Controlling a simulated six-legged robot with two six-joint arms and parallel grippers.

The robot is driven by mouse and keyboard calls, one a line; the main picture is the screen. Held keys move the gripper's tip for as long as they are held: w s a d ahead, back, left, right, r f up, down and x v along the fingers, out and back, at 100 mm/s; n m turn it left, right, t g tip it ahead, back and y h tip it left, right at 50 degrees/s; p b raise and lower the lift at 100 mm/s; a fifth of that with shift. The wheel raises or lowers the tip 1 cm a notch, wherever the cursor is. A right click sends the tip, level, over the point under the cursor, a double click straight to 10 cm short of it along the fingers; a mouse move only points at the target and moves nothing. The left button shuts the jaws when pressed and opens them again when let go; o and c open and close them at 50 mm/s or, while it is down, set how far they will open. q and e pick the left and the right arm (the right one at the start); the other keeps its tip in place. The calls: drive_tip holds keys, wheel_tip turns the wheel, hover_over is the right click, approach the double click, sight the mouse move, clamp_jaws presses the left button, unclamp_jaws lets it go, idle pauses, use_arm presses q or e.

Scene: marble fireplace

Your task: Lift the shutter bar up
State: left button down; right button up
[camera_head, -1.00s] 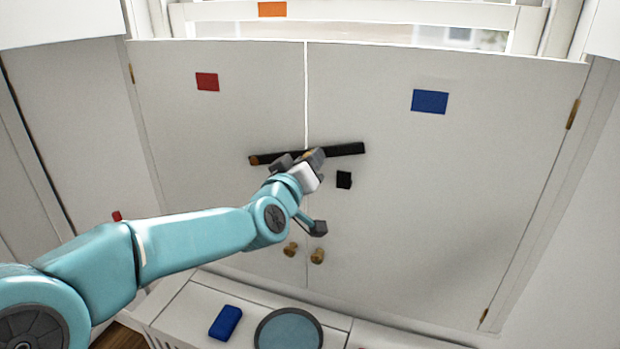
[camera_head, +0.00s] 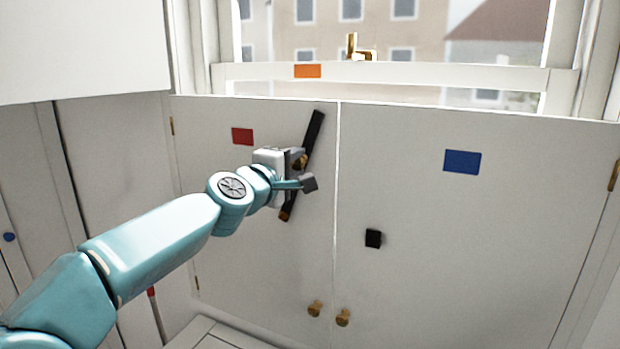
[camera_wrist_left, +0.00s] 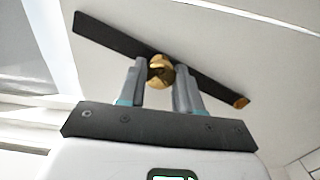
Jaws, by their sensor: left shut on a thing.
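The shutter bar (camera_head: 315,138) is a long black bar on the left shutter (camera_head: 210,180). It stands steeply tilted, its upper end leaning right and its brown-tipped lower end to the left. It lies wholly left of the gap between the shutters. My left gripper (camera_head: 301,170) is at the bar's middle, shut on its brass knob. In the left wrist view, the two fingers (camera_wrist_left: 160,85) hold the round knob (camera_wrist_left: 161,72), with the bar (camera_wrist_left: 115,38) running behind it. The black catch (camera_head: 373,238) on the right shutter (camera_head: 480,230) is empty. My right gripper is not in view.
Two brass knobs (camera_head: 343,317) sit low near the shutters' middle gap. Red (camera_head: 242,136), blue (camera_head: 462,162) and orange (camera_head: 307,71) patches mark the shutters and window frame. A brass window latch (camera_head: 353,48) stands above. The space before the right shutter is clear.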

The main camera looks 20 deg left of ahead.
use_arm(q)
drive_tip(key=a+n, duration=0.6)
drive_tip(key=a, duration=0.1)
drive_tip(key=shift+a+r, duration=0.4)
drive_tip(key=shift+w, duration=0.1)
drive_tip(key=c, duration=0.9)
unclamp_jaws()
drive_tip(key=shift+o, duration=0.7)
drive_tip(key=shift+a+f, duration=0.1)
drive_tip(key=shift+a, duration=0.05)
drive_tip(key=s+b, duration=0.4)
drive_tip(key=s, duration=1.2)
drive_tip(key=shift+s+a+b, duration=0.15)
drive_tip(key=shift+a+b, duration=0.1)
drive_tip(key=shift+b, duration=0.05)
